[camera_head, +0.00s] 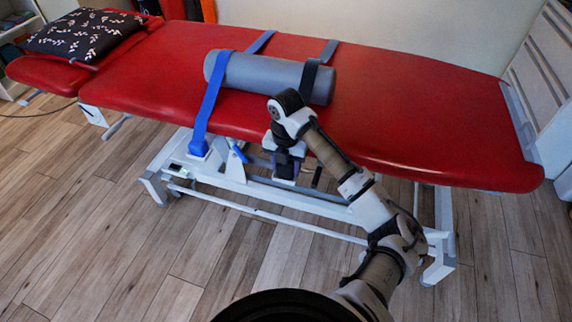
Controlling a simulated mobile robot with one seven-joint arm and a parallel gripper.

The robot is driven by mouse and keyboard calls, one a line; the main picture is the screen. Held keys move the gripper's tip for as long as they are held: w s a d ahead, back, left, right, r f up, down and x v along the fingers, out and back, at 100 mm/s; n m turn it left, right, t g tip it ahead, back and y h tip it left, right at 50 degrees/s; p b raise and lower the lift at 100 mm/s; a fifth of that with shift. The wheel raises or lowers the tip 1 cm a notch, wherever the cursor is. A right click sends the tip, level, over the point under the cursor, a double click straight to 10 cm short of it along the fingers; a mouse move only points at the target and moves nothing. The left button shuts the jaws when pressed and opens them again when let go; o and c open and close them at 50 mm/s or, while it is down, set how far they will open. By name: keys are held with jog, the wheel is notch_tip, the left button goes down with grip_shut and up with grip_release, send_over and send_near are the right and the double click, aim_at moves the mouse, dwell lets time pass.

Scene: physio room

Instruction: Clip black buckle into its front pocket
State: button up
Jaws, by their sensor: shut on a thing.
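The black strap (309,76) runs over the grey bolster (262,76) on the red treatment table and goes down behind my arm at the front edge. My gripper (287,168) points down in front of the table's side, just below the red top, and is shut. The black buckle at the strap's end cannot be made out apart from the dark gripper. The front pocket for it is mostly hidden behind my gripper; I cannot tell whether buckle and pocket touch.
A blue strap (209,105) crosses the bolster's left end and reaches down to a white holder (199,149) on the frame. The red tabletop (430,115) is clear to the right. A patterned pillow (82,35) lies far left. The wooden floor in front is free.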

jog(key=o, duration=1.1)
notch_tip(320, 180, up, 14)
jog(key=shift+p, duration=0.45)
jog(key=shift+f, duration=0.1)
